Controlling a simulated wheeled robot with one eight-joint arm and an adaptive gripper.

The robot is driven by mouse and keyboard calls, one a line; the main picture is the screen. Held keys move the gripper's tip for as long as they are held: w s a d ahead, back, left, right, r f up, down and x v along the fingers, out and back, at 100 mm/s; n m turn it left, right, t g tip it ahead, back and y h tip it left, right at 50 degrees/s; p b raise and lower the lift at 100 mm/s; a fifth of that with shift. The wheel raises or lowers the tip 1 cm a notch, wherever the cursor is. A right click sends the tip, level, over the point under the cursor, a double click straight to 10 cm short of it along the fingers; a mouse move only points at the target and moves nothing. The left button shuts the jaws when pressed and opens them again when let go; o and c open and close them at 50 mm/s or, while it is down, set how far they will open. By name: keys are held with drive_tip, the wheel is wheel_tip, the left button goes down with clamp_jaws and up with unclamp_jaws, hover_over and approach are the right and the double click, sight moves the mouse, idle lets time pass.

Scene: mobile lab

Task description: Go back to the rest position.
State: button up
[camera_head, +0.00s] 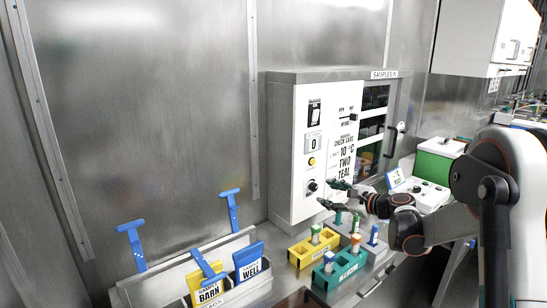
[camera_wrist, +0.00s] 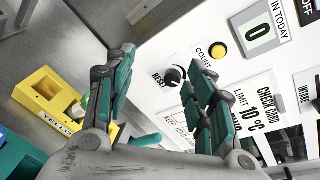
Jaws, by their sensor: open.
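My gripper (camera_head: 333,195) is open in front of the white sample cabinet (camera_head: 322,140), close to its lower front panel. In the wrist view my gripper (camera_wrist: 163,78) shows its two teal-padded fingers spread apart, with nothing between the tips. The cabinet's black reset knob (camera_wrist: 175,75) shows in the gap between the fingers, and a yellow button (camera_wrist: 218,50) is just beyond. I cannot tell how far the fingertips are from the panel. My arm reaches in from the right in the head view.
Below the gripper stand a yellow rack (camera_head: 305,250) and a teal rack (camera_head: 333,274), both holding tubes. A green-and-white device (camera_head: 437,160) is at the right. The wall at left is bare.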

drive_tip(key=s+a+r+n+g+h, duration=0.25)
drive_tip(key=s+n, duration=0.25)
drive_tip(key=s, duration=0.7)
drive_tip(key=s+a+r+n+g+h, duration=0.15)
drive_tip(key=s+a+r+n, duration=0.35)
drive_tip(key=s, duration=0.7)
drive_tip(key=s+d+f+n+h, duration=0.1)
drive_tip(key=s+d+f+n, duration=0.1)
drive_tip(key=s, duration=0.5)
drive_tip(key=s+d+f+n+h, duration=0.2)
drive_tip(key=s+f+n, duration=0.1)
drive_tip(key=s+n, duration=0.2)
drive_tip(key=s+d+f+n+g+h, duration=0.1)
drive_tip(key=s+f+n+h, duration=0.1)
drive_tip(key=s, duration=0.7)
drive_tip(key=shift+s+d+f+n, duration=0.25)
drive_tip(key=shift+s+d+n, duration=0.15)
drive_tip(key=shift+n, duration=0.3)
